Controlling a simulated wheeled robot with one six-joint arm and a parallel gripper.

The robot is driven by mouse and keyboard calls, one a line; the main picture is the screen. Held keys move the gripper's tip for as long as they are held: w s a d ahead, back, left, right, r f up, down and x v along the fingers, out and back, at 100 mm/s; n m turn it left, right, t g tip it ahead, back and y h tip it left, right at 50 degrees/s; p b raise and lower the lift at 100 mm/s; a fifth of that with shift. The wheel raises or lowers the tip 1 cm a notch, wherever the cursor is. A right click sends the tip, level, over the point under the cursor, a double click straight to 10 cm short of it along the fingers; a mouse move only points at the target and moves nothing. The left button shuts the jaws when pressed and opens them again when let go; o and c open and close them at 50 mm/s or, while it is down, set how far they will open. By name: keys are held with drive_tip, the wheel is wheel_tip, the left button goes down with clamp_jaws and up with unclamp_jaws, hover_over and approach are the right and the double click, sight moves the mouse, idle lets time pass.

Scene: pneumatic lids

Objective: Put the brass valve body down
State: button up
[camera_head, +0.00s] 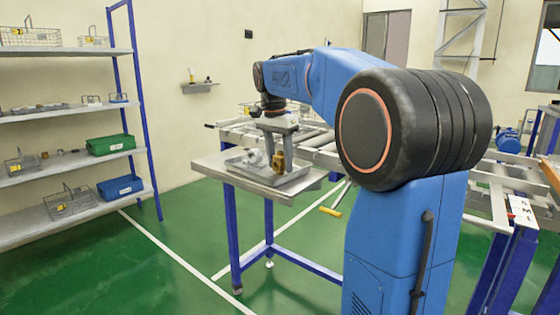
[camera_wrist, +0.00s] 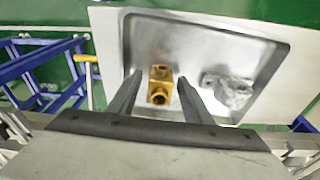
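The brass valve body (camera_wrist: 160,86) is a small golden block with a round port. It sits over the grey metal tray (camera_wrist: 142,20), between the two fingers of my gripper (camera_wrist: 158,78), and a narrow gap shows on each side of it. My gripper looks open and points down. In the head view the brass valve body (camera_head: 278,163) is low between the fingertips of my gripper (camera_head: 280,157), at the tray (camera_head: 296,176); whether it touches the tray floor is hard to tell. A silver-grey cast part (camera_wrist: 228,92) lies to its right in the wrist view.
The tray stands on a metal-topped table (camera_head: 240,184) with blue legs. A roller conveyor (camera_head: 310,140) runs behind it. Shelves with wire baskets, a green bin (camera_head: 111,145) and a blue bin (camera_head: 120,187) stand at left. The green floor between is clear.

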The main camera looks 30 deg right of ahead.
sight(276, 157)
drive_tip(key=shift+r, duration=0.1)
wheel_tip(276, 157, up, 12)
drive_tip(key=a, duration=0.1)
drive_tip(key=shift+s+a, duration=0.25)
drive_tip(key=shift+a, duration=0.05)
idle(0.3)
drive_tip(key=s+a+f+n+t, duration=0.1)
drive_tip(key=s+a+f+n, duration=0.3)
drive_tip(key=s+f, duration=0.5)
drive_tip(key=s+a+f+n+t+y, duration=0.1)
drive_tip(key=s+a+f+n, duration=0.4)
drive_tip(key=s+f, duration=0.5)
drive_tip(key=s+a+f+n+t, duration=0.2)
drive_tip(key=s+a+f+n, duration=0.3)
drive_tip(key=s+f, duration=0.5)
wheel_tip(276, 157, down, 4)
drive_tip(key=shift+s+f+n+y, duration=0.1)
drive_tip(key=shift+s+n+y, duration=0.2)
drive_tip(key=shift+n, duration=0.2)
